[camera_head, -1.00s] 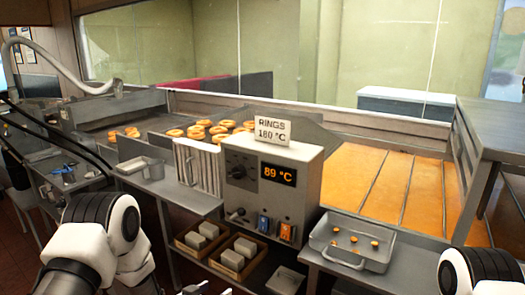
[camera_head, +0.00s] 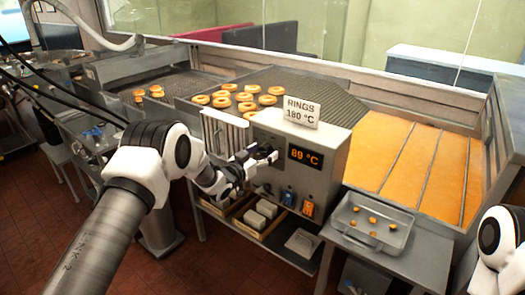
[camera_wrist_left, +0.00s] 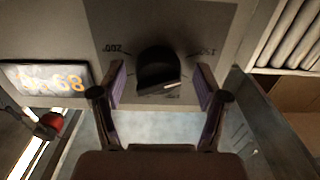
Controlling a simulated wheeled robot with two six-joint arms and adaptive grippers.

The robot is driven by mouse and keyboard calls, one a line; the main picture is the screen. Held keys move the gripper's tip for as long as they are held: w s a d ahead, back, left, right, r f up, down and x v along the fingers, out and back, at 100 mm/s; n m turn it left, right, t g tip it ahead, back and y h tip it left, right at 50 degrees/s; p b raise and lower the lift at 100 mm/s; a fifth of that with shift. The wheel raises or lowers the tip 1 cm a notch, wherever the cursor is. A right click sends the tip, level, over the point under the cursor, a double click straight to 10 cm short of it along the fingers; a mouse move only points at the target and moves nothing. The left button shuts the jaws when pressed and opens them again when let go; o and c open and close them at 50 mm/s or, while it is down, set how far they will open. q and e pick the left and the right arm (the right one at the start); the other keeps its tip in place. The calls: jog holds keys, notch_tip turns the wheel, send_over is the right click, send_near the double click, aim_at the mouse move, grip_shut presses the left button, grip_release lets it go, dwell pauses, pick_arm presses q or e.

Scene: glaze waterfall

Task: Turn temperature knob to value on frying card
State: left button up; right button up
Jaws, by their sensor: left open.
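The frying card (camera_head: 301,111) stands on top of the grey control box and reads RINGS 180 °C. The display (camera_head: 305,156) on the box front glows orange and reads 89 °C. The black temperature knob (camera_wrist_left: 158,70) sits on a dark dial plate, with a pale pointer line on it. In the head view, my left gripper (camera_head: 262,156) is at the box front and mostly hides the knob. In the left wrist view, its open fingers (camera_wrist_left: 160,88) stand on either side of the knob, with gaps visible. My right gripper is not in view.
A lever and blue and orange switches (camera_head: 308,208) sit low on the box. Rings lie on the mesh conveyor (camera_head: 300,90) behind.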

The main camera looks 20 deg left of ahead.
pick_arm(q)
jog(key=shift+s+d+r, duration=0.1)
jog(key=shift+c, duration=1.3)
jog(key=c, duration=0.9)
